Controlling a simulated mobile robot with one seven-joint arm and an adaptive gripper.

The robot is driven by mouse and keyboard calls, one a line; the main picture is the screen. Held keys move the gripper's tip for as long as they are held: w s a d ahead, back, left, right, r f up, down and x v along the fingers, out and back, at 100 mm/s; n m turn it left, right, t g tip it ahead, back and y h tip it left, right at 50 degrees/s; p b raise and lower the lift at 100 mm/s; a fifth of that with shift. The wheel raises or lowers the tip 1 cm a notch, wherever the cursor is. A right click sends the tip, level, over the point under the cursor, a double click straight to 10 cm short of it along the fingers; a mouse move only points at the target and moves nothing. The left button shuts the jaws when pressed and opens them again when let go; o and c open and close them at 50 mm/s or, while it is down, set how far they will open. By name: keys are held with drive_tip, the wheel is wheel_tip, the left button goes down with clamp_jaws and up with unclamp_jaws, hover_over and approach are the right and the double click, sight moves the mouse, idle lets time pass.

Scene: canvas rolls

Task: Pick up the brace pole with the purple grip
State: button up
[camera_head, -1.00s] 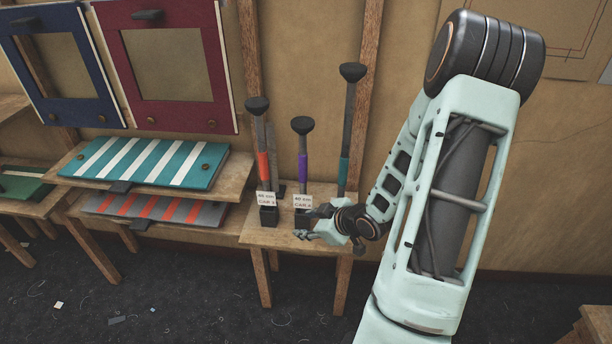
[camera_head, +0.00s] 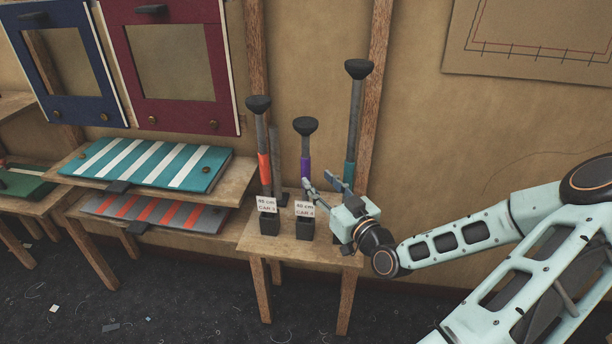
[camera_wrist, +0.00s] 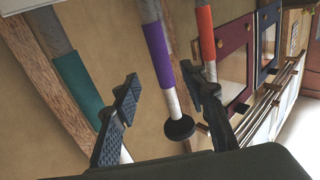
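The brace pole with the purple grip (camera_head: 305,167) stands upright in a black block on a small wooden stand, with a round black pad at its top. In the wrist view its purple sleeve (camera_wrist: 158,55) shows in the gap between my fingers, seemingly beyond the tips. My gripper (camera_head: 323,183) is open and empty, just right of the pole at about the height of the grip. Its fingers also show in the wrist view (camera_wrist: 159,75). I cannot tell whether a finger touches the pole.
A pole with an orange grip (camera_head: 264,166) stands to the left, and a taller one with a teal grip (camera_head: 350,172) stands close behind my gripper. White label cards (camera_head: 305,208) front the blocks. A wooden stand (camera_head: 290,246) carries them. Striped panels (camera_head: 150,164) lie on shelves at left.

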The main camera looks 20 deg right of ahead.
sight(308, 172)
drive_tip(key=w, duration=0.5)
drive_tip(key=w+a, duration=0.1)
drive_tip(key=w, duration=0.1)
drive_tip(key=shift+w+f, duration=0.1)
drive_tip(key=shift+w, duration=0.1)
drive_tip(key=shift+c, duration=0.6)
clamp_jaws()
